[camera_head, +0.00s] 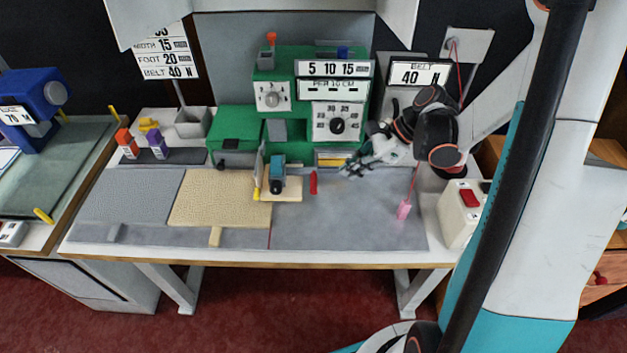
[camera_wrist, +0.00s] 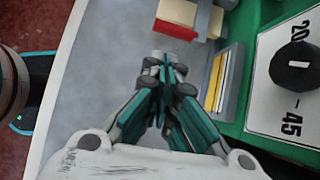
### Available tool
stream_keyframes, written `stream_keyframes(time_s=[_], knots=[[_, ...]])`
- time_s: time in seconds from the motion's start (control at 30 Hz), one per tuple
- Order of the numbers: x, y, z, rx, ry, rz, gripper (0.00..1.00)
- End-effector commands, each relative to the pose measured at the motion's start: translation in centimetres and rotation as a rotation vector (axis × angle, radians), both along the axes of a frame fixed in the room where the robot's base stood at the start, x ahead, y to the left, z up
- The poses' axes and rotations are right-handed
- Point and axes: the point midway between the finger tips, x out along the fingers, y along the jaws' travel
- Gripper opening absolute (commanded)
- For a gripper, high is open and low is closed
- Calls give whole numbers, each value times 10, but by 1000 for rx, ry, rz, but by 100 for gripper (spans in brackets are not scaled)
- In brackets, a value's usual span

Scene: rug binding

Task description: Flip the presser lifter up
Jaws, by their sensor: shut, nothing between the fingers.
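The green machine (camera_head: 240,135) stands at the back of the grey worktable. A small upright red piece (camera_head: 313,183) is at its front, right of the teal and black presser part (camera_head: 277,178); I cannot tell for sure which part is the presser lifter. In the wrist view the red piece (camera_wrist: 176,29) is beyond my fingertips. My gripper (camera_head: 350,170) is shut and empty, right of the red piece and apart from it, in front of the yellow-striped slot (camera_head: 332,160). My fingers (camera_wrist: 164,68) meet in the wrist view.
A numbered dial (camera_head: 337,125) is on the machine's face, close to my gripper in the wrist view. A pink pull (camera_head: 404,210) hangs on a red cord at right, by a white switch box (camera_head: 462,212). A beige rug (camera_head: 220,198) lies left. The grey tabletop (camera_head: 345,215) is clear front right.

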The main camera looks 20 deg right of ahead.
Motion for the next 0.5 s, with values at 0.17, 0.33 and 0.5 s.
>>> stream_keyframes(time_s=[0.17, 0.33, 0.5], knots=[[2, -8, -10, 32, 25, -50, 0], [2, -8, -11, 37, 28, -57, 0], [2, -8, -11, 36, 28, -56, 0]])
